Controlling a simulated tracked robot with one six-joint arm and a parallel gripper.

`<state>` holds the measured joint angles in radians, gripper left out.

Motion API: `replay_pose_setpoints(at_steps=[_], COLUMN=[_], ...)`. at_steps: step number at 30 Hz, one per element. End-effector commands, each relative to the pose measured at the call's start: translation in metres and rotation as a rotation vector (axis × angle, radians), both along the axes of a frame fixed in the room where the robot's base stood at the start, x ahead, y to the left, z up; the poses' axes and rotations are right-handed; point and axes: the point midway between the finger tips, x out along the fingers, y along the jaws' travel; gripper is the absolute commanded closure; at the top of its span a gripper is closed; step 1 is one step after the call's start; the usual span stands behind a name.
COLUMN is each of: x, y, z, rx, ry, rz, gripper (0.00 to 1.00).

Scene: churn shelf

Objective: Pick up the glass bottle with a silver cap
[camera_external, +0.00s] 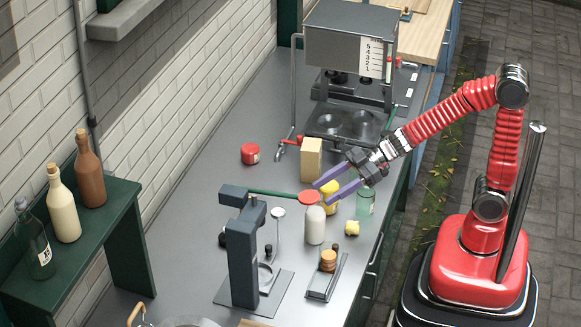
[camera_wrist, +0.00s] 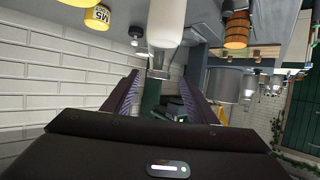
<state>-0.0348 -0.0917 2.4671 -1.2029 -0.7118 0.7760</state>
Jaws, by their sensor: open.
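My gripper (camera_external: 323,192) is over the counter, its two purple fingers apart and nothing held between them. In the wrist view, its open fingers (camera_wrist: 164,88) flank a grey, silvery piece, below a white bottle-like body (camera_wrist: 167,22) cut off by the top edge. I cannot tell whether that piece is its cap. A clear glass bottle (camera_external: 39,248) with a greyish cap stands on the green shelf at left, far from my gripper.
A cream bottle (camera_external: 63,206) and a brown bottle (camera_external: 90,173) share the shelf (camera_external: 116,199). A dark press (camera_external: 241,255) stands left of the white bottle. Yellow pieces (camera_external: 352,228), a green glass (camera_external: 365,203), a tan block (camera_external: 311,158) and a red tin (camera_external: 250,154) stand around.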

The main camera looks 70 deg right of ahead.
Motion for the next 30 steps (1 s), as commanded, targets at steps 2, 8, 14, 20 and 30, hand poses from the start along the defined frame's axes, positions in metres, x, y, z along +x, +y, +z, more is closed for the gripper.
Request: replay_pose_setpoints(at_steps=[2,8,14,20,30], x=[0.005,0.020,0.030,0.031,0.031], y=[0.005,0.017,0.025,0.025,0.025], z=[-0.004,-0.011,-0.016,-0.017,-0.017], rx=[0.000,0.000,0.000,-0.001,0.000], ry=[0.002,0.002,0.000,-0.001,0.000], rz=[0.003,0.004,0.001,0.000,0.000], gripper=[0.47,0.47,0.47,0.47,0.47])
